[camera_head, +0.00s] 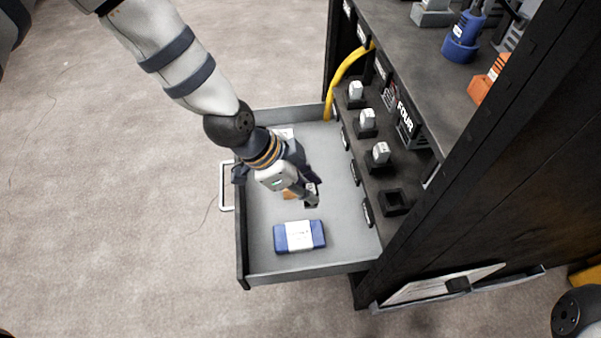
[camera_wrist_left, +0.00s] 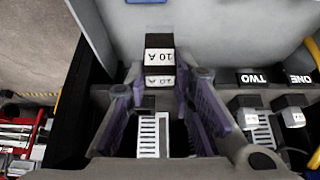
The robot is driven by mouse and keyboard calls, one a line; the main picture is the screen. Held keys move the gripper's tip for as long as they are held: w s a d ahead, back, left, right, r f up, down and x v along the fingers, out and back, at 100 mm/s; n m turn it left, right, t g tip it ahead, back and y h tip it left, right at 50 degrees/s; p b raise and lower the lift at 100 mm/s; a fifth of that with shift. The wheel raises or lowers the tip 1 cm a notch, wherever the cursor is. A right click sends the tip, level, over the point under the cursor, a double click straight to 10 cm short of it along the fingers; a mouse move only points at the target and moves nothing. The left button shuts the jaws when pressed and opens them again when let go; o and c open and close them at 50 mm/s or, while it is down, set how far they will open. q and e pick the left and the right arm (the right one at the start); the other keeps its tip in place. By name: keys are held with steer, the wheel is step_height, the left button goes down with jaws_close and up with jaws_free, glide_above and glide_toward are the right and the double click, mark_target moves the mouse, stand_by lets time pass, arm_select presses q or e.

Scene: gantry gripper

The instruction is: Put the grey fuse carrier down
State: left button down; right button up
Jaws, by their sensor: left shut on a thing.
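My left gripper (camera_head: 304,193) reaches down into the open grey drawer (camera_head: 343,241), near its middle. It is shut on the fuse carrier (camera_wrist_left: 160,62), which shows in the left wrist view as a dark block with white "10 A" labels between the purple-padded fingers (camera_wrist_left: 160,95). In the head view only a small dark and white part of it shows at the fingertips. I cannot tell whether it touches the drawer floor. My right gripper is not in view.
A blue box with a white label (camera_head: 299,236) lies in the drawer's front part. An orange-brown item (camera_head: 290,194) is partly hidden by my gripper. The dark rack at right has several sockets, three with grey carriers (camera_head: 367,119) and one empty (camera_head: 395,202). A yellow cable (camera_head: 345,72) hangs behind.

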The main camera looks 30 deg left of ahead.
arm_select(q)
steer(key=shift+w+a+f+b, duration=0.5)
steer(key=shift+w+f+b, duration=0.9)
steer(key=shift+w+f, duration=0.7)
steer(key=shift+w+a+f+b, duration=0.5)
steer(key=shift+w+f+b, duration=0.95)
steer(key=shift+w+f, duration=0.65)
steer(key=shift+w+a+f+b, duration=0.5)
steer(key=shift+w+f+b, duration=0.9)
steer(key=shift+w+f, duration=0.7)
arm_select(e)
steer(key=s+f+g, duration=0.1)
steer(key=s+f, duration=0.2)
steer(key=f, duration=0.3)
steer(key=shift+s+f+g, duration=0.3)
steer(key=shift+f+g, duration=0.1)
arm_select(q)
steer(key=shift+w, duration=0.1)
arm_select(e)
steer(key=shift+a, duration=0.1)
arm_select(q)
steer(key=shift+f, duration=0.15)
steer(key=c, duration=1.4)
jaws_free()
